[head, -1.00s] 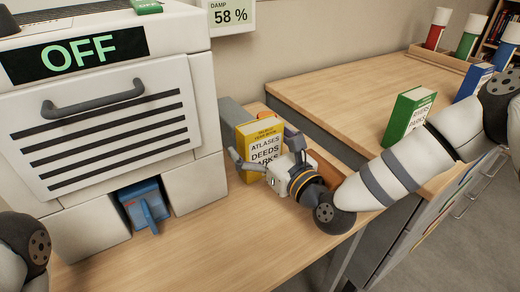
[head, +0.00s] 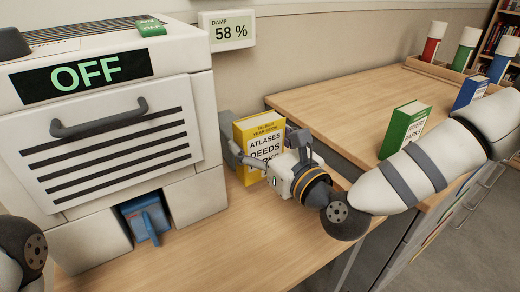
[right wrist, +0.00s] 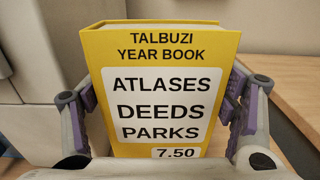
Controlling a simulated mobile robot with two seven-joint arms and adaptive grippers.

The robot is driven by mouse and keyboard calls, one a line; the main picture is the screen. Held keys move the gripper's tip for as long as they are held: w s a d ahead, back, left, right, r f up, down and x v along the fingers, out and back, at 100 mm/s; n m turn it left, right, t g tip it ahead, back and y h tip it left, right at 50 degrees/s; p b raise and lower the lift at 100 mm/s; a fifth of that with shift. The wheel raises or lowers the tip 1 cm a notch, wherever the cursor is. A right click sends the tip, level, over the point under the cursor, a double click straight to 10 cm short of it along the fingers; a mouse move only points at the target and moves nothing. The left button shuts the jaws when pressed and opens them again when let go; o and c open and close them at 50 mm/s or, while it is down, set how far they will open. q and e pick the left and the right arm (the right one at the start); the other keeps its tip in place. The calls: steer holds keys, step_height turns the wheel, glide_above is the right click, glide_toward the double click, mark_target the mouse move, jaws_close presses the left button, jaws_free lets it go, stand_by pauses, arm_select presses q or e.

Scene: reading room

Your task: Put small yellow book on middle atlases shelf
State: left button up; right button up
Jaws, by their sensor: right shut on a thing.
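The yellow book (head: 258,130) stands upright beside the white machine in the head view. Its cover reads Talbuzi Year Book, with a white label for atlases, deeds and parks. My right gripper (head: 262,155) is shut on the book's two sides. In the right wrist view the book (right wrist: 160,45) sits upright between the purple-padded fingers (right wrist: 160,115), cover facing the camera. The book's lower end is cut off there. Part of my left arm shows at the left edge; its gripper is out of view. I cannot make out an atlases shelf.
The white machine (head: 110,120) reads OFF and has a blue object (head: 145,218) in its lower opening. A green book (head: 405,130) and a blue book (head: 470,92) stand on the right-hand wooden surface (head: 335,105). The front tabletop (head: 215,240) is mostly clear.

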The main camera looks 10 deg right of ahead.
steer(key=s+r, duration=0.1)
steer(key=r, duration=0.1)
steer(key=s+r, duration=0.1)
steer(key=shift+s+a+r, duration=0.2)
steer(key=shift+r, duration=0.2)
steer(key=p, duration=0.3)
glide_toward(260, 130)
steer(key=a+r, duration=0.4)
steer(key=a, duration=0.1)
arm_select(q)
steer(key=w+r+t, duration=0.1)
steer(key=w+r, duration=0.3)
steer(key=shift+w+r+t, duration=0.25)
steer(key=shift+r+t, duration=0.1)
steer(key=shift+t, duration=0.05)
arm_select(e)
steer(key=s+d+f+m+h, duration=0.1)
steer(key=d+f+m+h, duration=0.1)
steer(key=d+f+h, duration=0.1)
steer(key=s+d+f+m+t+h, duration=0.1)
steer(key=s+d+f+m+h, duration=0.1)
steer(key=d+f, duration=0.4)
steer(key=shift+s+f+h, duration=0.25)
steer(key=shift+f+h, duration=0.1)
steer(key=shift+h, duration=0.25)
